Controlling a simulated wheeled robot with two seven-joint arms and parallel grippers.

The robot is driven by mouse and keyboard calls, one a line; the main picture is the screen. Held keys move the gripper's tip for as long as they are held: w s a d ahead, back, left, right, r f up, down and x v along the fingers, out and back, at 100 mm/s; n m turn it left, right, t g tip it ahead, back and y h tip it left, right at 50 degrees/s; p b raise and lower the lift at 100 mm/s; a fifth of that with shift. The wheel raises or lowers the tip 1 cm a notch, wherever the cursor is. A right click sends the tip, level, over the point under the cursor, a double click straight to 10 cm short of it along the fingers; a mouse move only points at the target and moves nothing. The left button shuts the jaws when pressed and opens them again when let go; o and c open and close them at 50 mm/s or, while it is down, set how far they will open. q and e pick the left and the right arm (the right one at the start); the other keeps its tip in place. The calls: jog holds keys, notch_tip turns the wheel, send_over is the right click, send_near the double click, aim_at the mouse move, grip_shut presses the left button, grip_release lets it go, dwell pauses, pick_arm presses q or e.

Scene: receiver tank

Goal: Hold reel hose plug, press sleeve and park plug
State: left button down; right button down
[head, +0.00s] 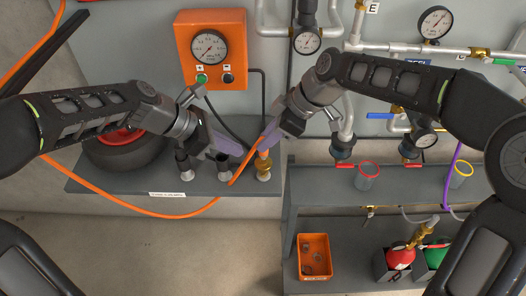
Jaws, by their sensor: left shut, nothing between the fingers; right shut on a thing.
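The orange reel hose (193,213) hangs in a loop in front of the grey shelf and rises to my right gripper (267,143). My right gripper is shut on the hose's plug end, whose plug is largely hidden by the fingers. A brass fitting (264,168) stands upright just below the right fingertips; I cannot tell whether the plug is joined to it. My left gripper (234,150) is shut and empty, left of the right gripper, above a dark upright holder (223,164). A second dark holder (183,162) stands further left. The sleeve is not clearly visible.
An orange gauge box (211,50) with a green and a black button is on the wall. At right, a lower bench holds cups (367,177), valves, an orange bin (314,258) and a red cylinder (400,256).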

jog(key=shift+r+p, duration=1.25)
jog(key=shift+r, duration=1)
